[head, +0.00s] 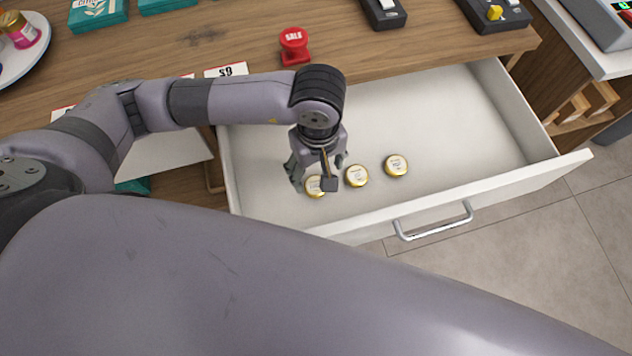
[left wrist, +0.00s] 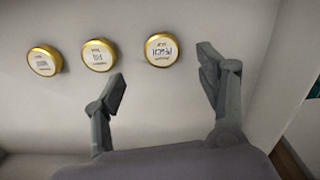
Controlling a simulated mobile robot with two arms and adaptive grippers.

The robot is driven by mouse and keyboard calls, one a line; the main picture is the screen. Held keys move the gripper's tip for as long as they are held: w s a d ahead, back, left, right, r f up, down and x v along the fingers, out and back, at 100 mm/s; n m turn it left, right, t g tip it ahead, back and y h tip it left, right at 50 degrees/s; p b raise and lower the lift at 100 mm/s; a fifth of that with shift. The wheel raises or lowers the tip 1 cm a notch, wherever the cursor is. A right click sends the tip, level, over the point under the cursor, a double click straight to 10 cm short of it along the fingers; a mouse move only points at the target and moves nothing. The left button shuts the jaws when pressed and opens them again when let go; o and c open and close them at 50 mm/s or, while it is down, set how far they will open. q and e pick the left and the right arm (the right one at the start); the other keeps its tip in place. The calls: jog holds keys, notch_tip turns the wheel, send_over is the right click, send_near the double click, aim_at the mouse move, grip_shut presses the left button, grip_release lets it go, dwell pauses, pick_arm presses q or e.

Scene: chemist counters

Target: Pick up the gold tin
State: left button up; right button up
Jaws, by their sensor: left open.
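Three round gold tins with white lids lie in a row in the open white drawer. In the head view they are a left tin (head: 314,187), a middle tin (head: 356,176) and a right tin (head: 396,165). My left gripper (head: 318,174) is open and empty above the left tin, partly covering it. In the left wrist view the fingers (left wrist: 162,82) are spread, and one tin (left wrist: 162,49) shows in the gap, beyond the fingertips. The other two tins (left wrist: 98,55) (left wrist: 44,61) are to its left. My right gripper is not in view.
The drawer (head: 470,115) has raised walls and a metal handle (head: 433,222) on its front. Its right part is empty. The wooden counter (head: 190,40) above holds a red sale stand (head: 294,46), teal boxes (head: 97,14) and a dark device (head: 384,14).

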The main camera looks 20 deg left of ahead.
aim_at(316, 184)
pick_arm(q)
jog(key=shift+f, duration=0.95)
jog(key=f, duration=0.4)
jog(key=shift+a+f+p, duration=0.25)
jog(key=shift+f+p, duration=0.15)
jog(key=shift+f, duration=0.35)
jog(key=shift+w, duration=0.1)
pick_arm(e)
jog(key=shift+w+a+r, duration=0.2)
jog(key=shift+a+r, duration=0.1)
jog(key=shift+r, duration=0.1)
pick_arm(q)
jog(key=c, duration=1.1)
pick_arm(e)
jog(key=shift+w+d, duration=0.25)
pick_arm(q)
jog(key=shift+r, duration=0.15)
